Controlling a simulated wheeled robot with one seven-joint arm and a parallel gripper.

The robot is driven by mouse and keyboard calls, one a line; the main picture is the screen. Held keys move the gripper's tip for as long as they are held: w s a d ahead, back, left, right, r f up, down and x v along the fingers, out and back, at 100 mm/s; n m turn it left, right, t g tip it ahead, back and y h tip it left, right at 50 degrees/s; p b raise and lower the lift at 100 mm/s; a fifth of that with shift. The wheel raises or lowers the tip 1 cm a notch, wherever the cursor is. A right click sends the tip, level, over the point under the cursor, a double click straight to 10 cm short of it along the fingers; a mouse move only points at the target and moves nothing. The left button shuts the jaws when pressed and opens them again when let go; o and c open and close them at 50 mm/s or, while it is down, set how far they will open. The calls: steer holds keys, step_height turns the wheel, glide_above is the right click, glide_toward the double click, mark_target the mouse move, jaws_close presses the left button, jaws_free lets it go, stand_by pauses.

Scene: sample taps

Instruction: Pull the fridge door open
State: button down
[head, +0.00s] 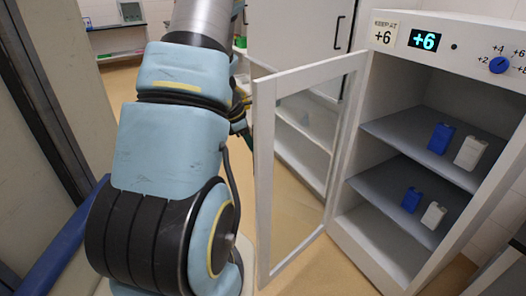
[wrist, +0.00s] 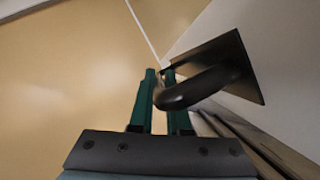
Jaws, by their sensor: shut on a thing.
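The fridge (head: 400,90) stands at the right of the head view, white, with a lit +6 display. Its white-framed glass door (head: 263,180) is swung wide open, hinged on the fridge's left side, and the inside is exposed. In the wrist view my gripper (wrist: 160,78) has its green fingers shut on a dark curved handle (wrist: 205,86), which joins a dark plate on a pale surface. In the head view my arm and the door edge hide most of the gripper and the handle.
Blue and white bottles stand on two grey fridge shelves (head: 398,128). A white cabinet (head: 300,40) with a dark handle is behind the door. A dark panel (head: 30,120) rises close on my left. Tan floor (head: 92,72) shows beyond my arm.

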steer(key=shift+w+d, duration=0.15)
steer(key=shift+w, duration=0.1)
steer(key=c, duration=0.9)
jaws_free()
steer(key=b+v, duration=0.1)
steer(key=v, duration=1)
steer(key=shift+s+f+b, duration=0.1)
steer(key=shift+b, duration=0.2)
